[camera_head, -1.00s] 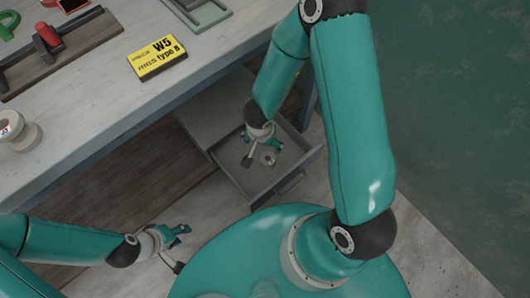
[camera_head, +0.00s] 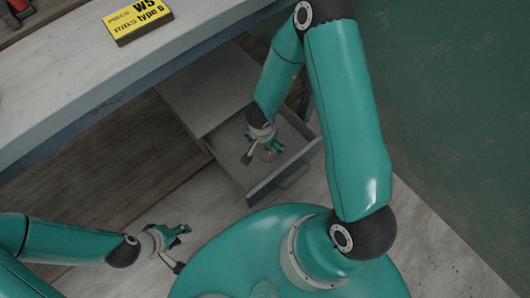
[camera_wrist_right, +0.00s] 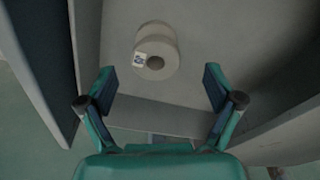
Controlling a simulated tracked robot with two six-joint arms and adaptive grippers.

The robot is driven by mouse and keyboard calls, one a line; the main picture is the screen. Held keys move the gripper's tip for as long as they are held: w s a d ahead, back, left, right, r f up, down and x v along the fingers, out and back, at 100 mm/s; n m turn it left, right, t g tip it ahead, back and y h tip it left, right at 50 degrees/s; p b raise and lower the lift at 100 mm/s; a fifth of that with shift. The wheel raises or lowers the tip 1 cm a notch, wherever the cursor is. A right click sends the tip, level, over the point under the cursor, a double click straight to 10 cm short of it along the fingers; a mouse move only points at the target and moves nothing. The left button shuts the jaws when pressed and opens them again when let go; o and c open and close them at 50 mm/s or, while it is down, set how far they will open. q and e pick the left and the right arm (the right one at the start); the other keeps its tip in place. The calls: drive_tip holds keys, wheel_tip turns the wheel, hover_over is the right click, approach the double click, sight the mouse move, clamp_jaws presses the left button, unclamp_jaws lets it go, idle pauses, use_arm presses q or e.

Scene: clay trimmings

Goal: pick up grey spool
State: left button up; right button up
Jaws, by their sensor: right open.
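The grey spool (camera_wrist_right: 157,50) lies in the open drawer, with a small blue-and-white label on its side and a dark hole in its end. In the head view the spool (camera_head: 267,153) is partly hidden by my right gripper (camera_head: 262,154). My right gripper is open and empty, and in the right wrist view its two fingertips (camera_wrist_right: 160,86) are spread wide, with the spool beyond them and between their lines, not touching. My left gripper (camera_head: 181,250) is low at the left, away from the drawer, its fingers spread with nothing between them.
The open drawer (camera_head: 285,176) has walls on all sides of the spool; its wall also shows in the right wrist view (camera_wrist_right: 88,50). The workbench (camera_head: 60,85) above carries a yellow sign (camera_head: 137,20). A green wall (camera_head: 460,90) stands at the right.

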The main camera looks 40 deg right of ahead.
drive_tip(key=f+b, duration=0.1)
drive_tip(key=f, duration=0.1)
drive_tip(key=d+f+b, duration=0.1)
drive_tip(key=f+b, duration=0.1)
drive_tip(key=shift+s+d+f, duration=0.1)
drive_tip(key=shift+f, duration=0.05)
drive_tip(key=shift+f+b, duration=0.35)
drive_tip(key=shift+f, duration=0.05)
drive_tip(key=shift+r, duration=0.1)
drive_tip(key=c, duration=1.4)
drive_tip(key=shift+c, duration=0.2)
